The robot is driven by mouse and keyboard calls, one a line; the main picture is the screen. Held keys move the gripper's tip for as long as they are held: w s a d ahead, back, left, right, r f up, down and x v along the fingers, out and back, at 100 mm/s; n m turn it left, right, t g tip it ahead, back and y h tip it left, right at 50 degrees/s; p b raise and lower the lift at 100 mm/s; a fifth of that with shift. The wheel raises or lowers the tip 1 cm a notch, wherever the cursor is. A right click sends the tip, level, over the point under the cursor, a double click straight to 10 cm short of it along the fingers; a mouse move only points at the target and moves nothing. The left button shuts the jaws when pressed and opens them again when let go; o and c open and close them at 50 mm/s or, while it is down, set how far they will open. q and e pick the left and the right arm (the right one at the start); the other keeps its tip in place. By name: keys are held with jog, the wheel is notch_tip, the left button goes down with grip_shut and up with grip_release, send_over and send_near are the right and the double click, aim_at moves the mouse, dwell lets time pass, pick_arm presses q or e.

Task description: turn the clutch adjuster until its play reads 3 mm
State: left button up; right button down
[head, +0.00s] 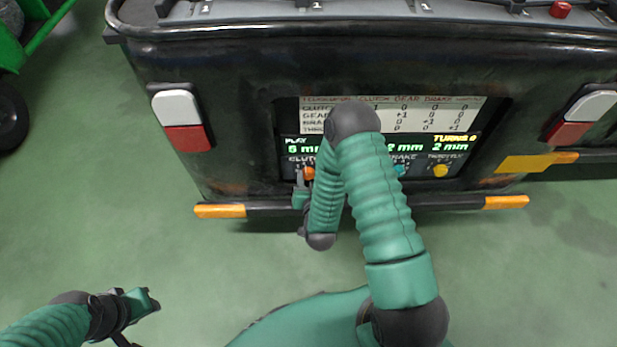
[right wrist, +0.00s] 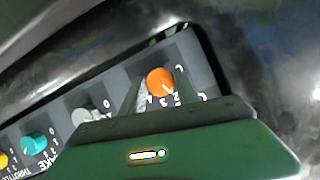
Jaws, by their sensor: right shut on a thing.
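The clutch adjuster is an orange knob (head: 308,173) at the left end of the panel on the black vehicle's rear. It also shows in the right wrist view (right wrist: 160,80), with a pale pointer mark and numbers around it. My right gripper (head: 303,182) is shut on it, its fingers on either side. The display (head: 315,148) reads 6 mm play above the clutch label, and the corner reads turns 0. My arm hides the middle of the panel. My left gripper (head: 150,300) is low at the left, away from the vehicle; its jaw opening is unclear.
To the right of the clutch knob are a grey knob (right wrist: 84,116), a teal brake knob (right wrist: 34,143) and a yellow throttle knob (head: 440,171). A table of numbers (head: 440,114) sits above. The bumper (head: 450,202) runs below the panel. Green floor in front is clear.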

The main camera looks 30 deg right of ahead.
jog(key=shift+r+n+h+p, duration=0.2)
jog(key=shift+n+h+p, duration=0.1)
jog(key=shift+n+p, duration=0.3)
jog(key=shift+w+a+n+g+h+p, duration=0.15)
jog(key=shift+n+g+h+p, duration=0.25)
jog(key=shift+n+p, duration=0.4)
jog(key=shift+n+g+h+p, duration=0.3)
jog(key=shift+n+h+p, duration=0.35)
jog(key=shift+n, duration=0.15)
jog(key=shift+a+f+n+g+h, duration=0.15)
jog(key=shift+n+g+h, duration=0.15)
jog(key=shift+n+h, duration=0.45)
jog(key=shift+f+n+h, duration=0.15)
jog(key=shift+n+h, duration=0.25)
jog(key=shift+n, duration=0.75)
jog(key=shift+w+a+f+n+h+b, duration=0.1)
jog(key=shift+n+h+b, duration=0.1)
jog(key=shift+n+h, duration=0.4)
jog(key=shift+a+n+h+b, duration=0.15)
jog(key=shift+n+h, duration=0.15)
jog(key=shift+n, duration=0.6)
jog(key=shift+d, duration=0.1)
